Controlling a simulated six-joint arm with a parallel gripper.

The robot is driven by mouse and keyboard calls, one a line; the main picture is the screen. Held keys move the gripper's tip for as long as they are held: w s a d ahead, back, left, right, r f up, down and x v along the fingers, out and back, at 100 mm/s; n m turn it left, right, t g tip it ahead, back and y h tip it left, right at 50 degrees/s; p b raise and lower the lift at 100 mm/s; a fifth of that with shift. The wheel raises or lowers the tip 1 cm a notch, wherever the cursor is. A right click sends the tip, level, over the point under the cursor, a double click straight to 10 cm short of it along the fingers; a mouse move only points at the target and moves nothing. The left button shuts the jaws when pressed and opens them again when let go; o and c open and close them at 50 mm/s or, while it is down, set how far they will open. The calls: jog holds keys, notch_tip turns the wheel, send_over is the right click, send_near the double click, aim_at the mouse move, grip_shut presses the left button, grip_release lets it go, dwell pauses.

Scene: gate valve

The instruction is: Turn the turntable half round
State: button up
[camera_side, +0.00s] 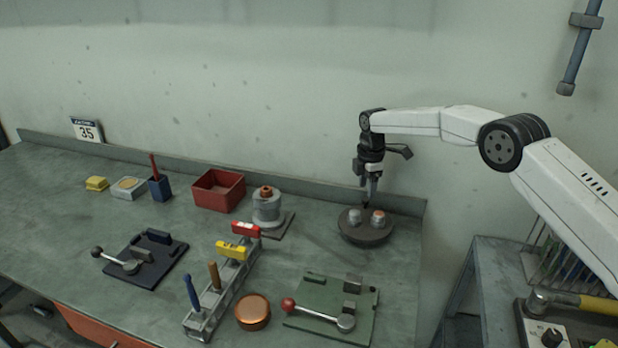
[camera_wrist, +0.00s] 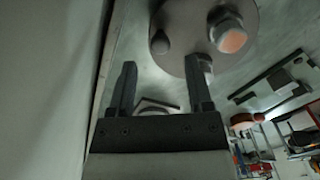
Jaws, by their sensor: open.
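The turntable (camera_side: 368,236), a dark round disc, sits near the back right corner of the bench. On it stand a grey metal piece (camera_side: 354,216) and a piece with an orange top (camera_side: 379,217). My gripper (camera_side: 368,203) points down at the disc's back edge, fingers apart and empty. In the wrist view the disc (camera_wrist: 190,12) fills the top middle. A small dark peg (camera_wrist: 160,43) shows just beyond the gap between my fingertips (camera_wrist: 160,63), with the orange-topped nut (camera_wrist: 229,37) to its right. I cannot tell whether a finger touches the disc.
A grey cylinder with an orange cap (camera_side: 267,208) and a red bin (camera_side: 219,190) stand left of the turntable. A green plate with a red-knobbed lever (camera_side: 330,308), a copper lid (camera_side: 252,312) and a tool rack (camera_side: 222,290) lie in front. The wall is close behind.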

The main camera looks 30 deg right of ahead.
jog(key=shift+r, duration=1.55)
grip_shut()
jog(key=s+d+m+t+y, duration=0.4)
jog(key=d+m, duration=0.3)
jog(key=m, duration=0.9)
jog(key=shift+s+m+t+y, duration=0.4)
jog(key=shift+s+t, duration=0.4)
jog(key=shift+s, duration=0.05)
